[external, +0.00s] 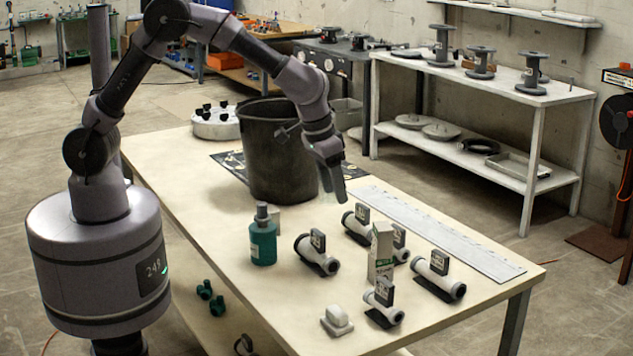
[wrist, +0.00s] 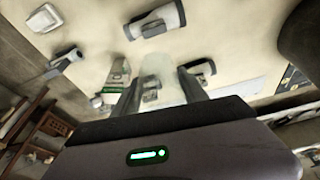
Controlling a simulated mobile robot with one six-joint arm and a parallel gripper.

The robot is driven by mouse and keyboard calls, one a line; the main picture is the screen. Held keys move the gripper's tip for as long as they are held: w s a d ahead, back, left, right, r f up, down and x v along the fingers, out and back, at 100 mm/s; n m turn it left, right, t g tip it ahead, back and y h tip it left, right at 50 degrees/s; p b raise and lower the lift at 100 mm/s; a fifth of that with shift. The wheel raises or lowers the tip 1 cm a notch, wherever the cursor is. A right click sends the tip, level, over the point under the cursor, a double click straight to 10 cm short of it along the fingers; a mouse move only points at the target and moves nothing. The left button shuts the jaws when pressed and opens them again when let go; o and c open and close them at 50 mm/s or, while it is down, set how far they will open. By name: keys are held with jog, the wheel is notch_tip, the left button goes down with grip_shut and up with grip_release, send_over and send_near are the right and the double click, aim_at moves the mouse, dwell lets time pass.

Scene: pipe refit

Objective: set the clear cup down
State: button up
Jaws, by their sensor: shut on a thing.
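The clear cup (wrist: 156,68) is a faint, see-through shape between the two fingers of my gripper (wrist: 157,90) in the wrist view. My gripper is shut on it. In the external view my gripper (external: 332,188) points down over the table (external: 225,262), just right of the black bin. The cup is hard to make out there, partly hidden by the fingers. I cannot tell how far its base is from the tabletop.
A black bin (external: 275,160) stands left of my gripper. A teal bottle (external: 263,238), several grey pipe pieces (external: 316,255), a tall carton (external: 381,250) and a white block (external: 337,320) stand in front. A long pale strip (external: 440,232) lies along the right edge.

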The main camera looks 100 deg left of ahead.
jog(key=s+d+f+m+h+b, duration=0.1)
jog(key=s+d+m+b, duration=0.15)
jog(key=s+d, duration=0.65)
jog(key=s+d+f+m+b, duration=0.1)
jog(key=s+d+m, duration=0.2)
jog(key=s+d, duration=0.65)
jog(key=p, duration=0.2)
send_over(302, 298)
jog(key=s, duration=0.1)
jog(key=shift+t, duration=0.4)
notch_tip(302, 298, down, 11)
jog(key=shift+s+d+r, duration=0.1)
jog(key=shift+r, duration=0.05)
jog(key=shift+s+b+x, duration=0.15)
jog(key=shift+b+x, duration=0.3)
jog(key=shift+x, duration=0.4)
jog(key=shift+s+b+x, duration=0.1)
jog(key=shift+b+x, duration=0.3)
jog(key=shift+x, duration=0.45)
jog(key=shift+d, duration=0.1)
jog(key=shift+f, duration=0.25)
jog(key=o, duration=1.4)
jog(key=shift+c, duration=0.2)
